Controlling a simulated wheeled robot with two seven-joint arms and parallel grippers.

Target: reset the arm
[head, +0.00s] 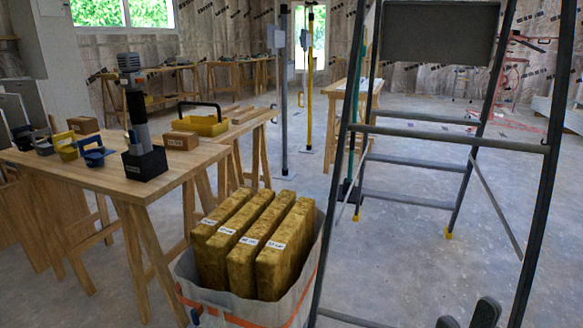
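My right gripper (467,317) shows at the bottom edge, right of centre. Only its two dark fingertips are in view. They stand apart with bare floor visible between them, so it looks open and empty. It appears in front of the lower part of a grey metal ladder-like frame (450,138); I cannot tell how far it is from it. The rest of my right arm is out of the picture. My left gripper is not in view.
A white bag (255,308) with several yellow insulation slabs (238,250) stands at lower centre. A wooden table (95,172) with tools is at left. A yellow toolbox (203,125) stands behind it. Concrete floor (420,265) is clear beneath the frame.

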